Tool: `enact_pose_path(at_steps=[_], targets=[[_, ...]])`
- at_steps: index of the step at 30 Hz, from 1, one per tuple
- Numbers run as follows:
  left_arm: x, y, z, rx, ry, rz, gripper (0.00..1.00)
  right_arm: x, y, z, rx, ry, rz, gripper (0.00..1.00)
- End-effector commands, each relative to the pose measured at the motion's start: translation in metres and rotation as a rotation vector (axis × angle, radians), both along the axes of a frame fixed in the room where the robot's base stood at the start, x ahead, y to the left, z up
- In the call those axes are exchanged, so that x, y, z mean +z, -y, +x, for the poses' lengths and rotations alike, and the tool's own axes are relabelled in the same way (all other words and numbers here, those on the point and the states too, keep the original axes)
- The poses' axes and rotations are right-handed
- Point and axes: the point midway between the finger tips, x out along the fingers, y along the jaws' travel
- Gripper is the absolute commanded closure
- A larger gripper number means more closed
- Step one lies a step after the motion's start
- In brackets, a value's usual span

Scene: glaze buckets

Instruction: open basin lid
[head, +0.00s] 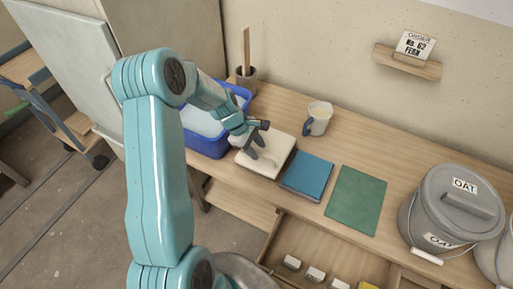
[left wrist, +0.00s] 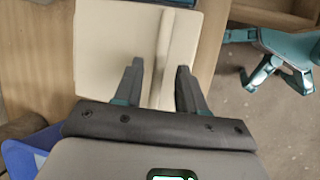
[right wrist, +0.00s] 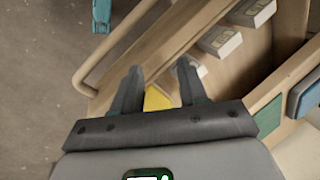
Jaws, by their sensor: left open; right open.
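The blue basin (head: 206,143) stands at the bench's left end, its top showing a pale blue surface. A cream square slab (head: 277,163) with a raised bar, which looks like a lid, lies on the bench beside the basin's right side. My left gripper (head: 257,148) is over the slab, open. In the left wrist view, the left fingers (left wrist: 160,70) point at the slab (left wrist: 105,50) with its bar between them; contact cannot be told. A corner of the basin (left wrist: 22,160) shows there. My right gripper (right wrist: 160,70) is open and empty over the drawer area.
A blue tile (head: 307,175), a green mat (head: 355,200) and a cup (head: 320,117) are to the right. A grey bucket marked OAT (head: 455,220) stands far right. A pot with a wooden stick (head: 246,78) is behind the basin. An open drawer (head: 300,240) holds small boxes.

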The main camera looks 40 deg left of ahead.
Motion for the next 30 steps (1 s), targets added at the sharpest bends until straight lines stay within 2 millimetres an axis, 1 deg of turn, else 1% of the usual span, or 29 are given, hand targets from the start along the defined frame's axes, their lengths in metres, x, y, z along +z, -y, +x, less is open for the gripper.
enact_pose_path(at_steps=[3,10,11,12,13,14,23,26,30], targets=[[-0.004,0.002,0.002,0.0,0.0,0.0,0.6,0.0,0.0,0.0,0.0,0.0,0.0,0.57],[-0.005,0.002,0.002,0.0,0.001,0.0,0.6,0.0,0.0,0.0,0.0,0.0,0.0,0.57],[-0.005,0.002,0.002,0.0,0.001,0.0,0.7,0.0,0.0,0.0,0.0,0.0,0.0,0.57],[-0.005,0.002,0.002,0.0,0.001,0.0,0.83,0.0,0.0,0.0,0.0,0.0,0.0,0.57],[-0.005,0.002,0.002,0.0,0.001,0.0,0.92,0.0,0.0,0.0,0.0,0.0,0.0,0.57],[-0.004,0.002,0.002,0.0,0.001,0.0,1.0,0.0,0.0,0.0,0.0,0.0,0.0,0.57],[-0.003,0.002,0.002,-0.001,-0.003,-0.001,1.0,0.003,0.0,0.0,0.0,0.0,0.0,0.57],[0.0,0.002,0.004,-0.001,-0.008,-0.005,1.0,0.007,0.0,0.0,0.0,0.0,0.0,0.57],[0.005,0.002,0.006,-0.003,-0.028,-0.013,1.0,0.019,0.0,0.0,0.0,0.0,0.0,0.57]])
